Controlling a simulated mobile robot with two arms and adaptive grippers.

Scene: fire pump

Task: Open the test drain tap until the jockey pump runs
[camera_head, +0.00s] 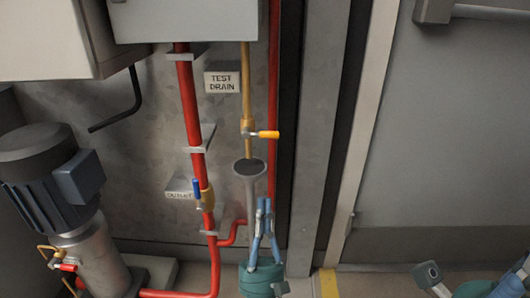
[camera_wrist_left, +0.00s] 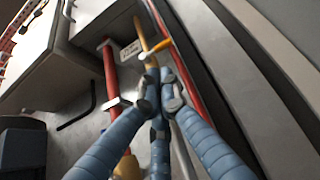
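The test drain tap is a brass valve (camera_head: 247,126) on a thin yellow pipe, beside the TEST DRAIN label (camera_head: 222,82). Its orange lever (camera_head: 268,134) points right, across the pipe. A grey funnel (camera_head: 249,168) stands below it. My left gripper (camera_head: 264,202) points up below the lever, apart from it, its blue fingertips together and apparently empty. In the left wrist view the fingertips (camera_wrist_left: 157,78) lie just below the lever (camera_wrist_left: 160,46). A pump with a dark motor (camera_head: 45,170) stands at left; whether it runs cannot be seen. My right gripper (camera_head: 432,274) is partly in view at lower right.
A red pipe (camera_head: 190,110) with a blue-handled valve (camera_head: 197,188) and an outlet label (camera_head: 180,189) runs left of the tap. Another red pipe (camera_head: 274,90) runs close to its right. A grey cabinet (camera_head: 183,18) hangs above. A grey door (camera_head: 450,130) is at right.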

